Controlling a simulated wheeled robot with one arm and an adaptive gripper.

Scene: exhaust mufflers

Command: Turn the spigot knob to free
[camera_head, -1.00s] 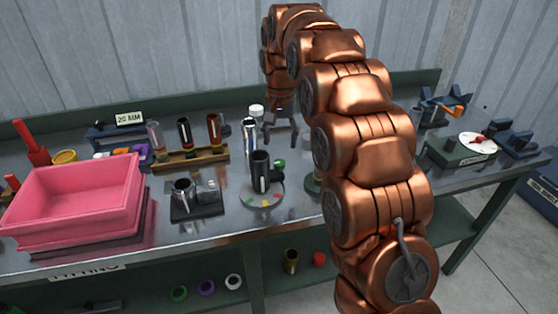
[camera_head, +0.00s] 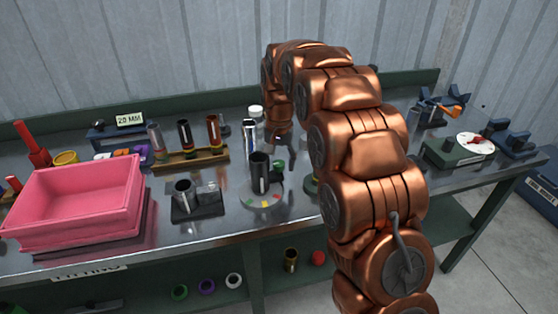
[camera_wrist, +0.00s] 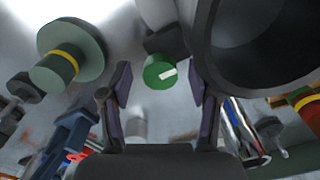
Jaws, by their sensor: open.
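The spigot knob (camera_wrist: 158,72) is a small green disc with a white bar mark, set on a dark block, in the wrist view. The bar lies nearly level, slightly tilted. The knob joins the side of a dark upright cylinder (camera_head: 260,173), which stands on a round plate with coloured marks (camera_head: 263,200) and looms large in the wrist view (camera_wrist: 268,45). My gripper (camera_wrist: 160,80) is open, its two fingers left and right of the knob with gaps on both sides. In the head view my gripper (camera_head: 280,152) is just behind and right of the cylinder, mostly hiding the knob.
A rack of upright tubes (camera_head: 190,158) and a small dark stand (camera_head: 197,206) are left of the cylinder. A pink bin (camera_head: 75,205) fills the bench's left. A green block with a white dial (camera_head: 458,152) is at the right. A yellow-banded green part (camera_wrist: 70,55) is near my fingers.

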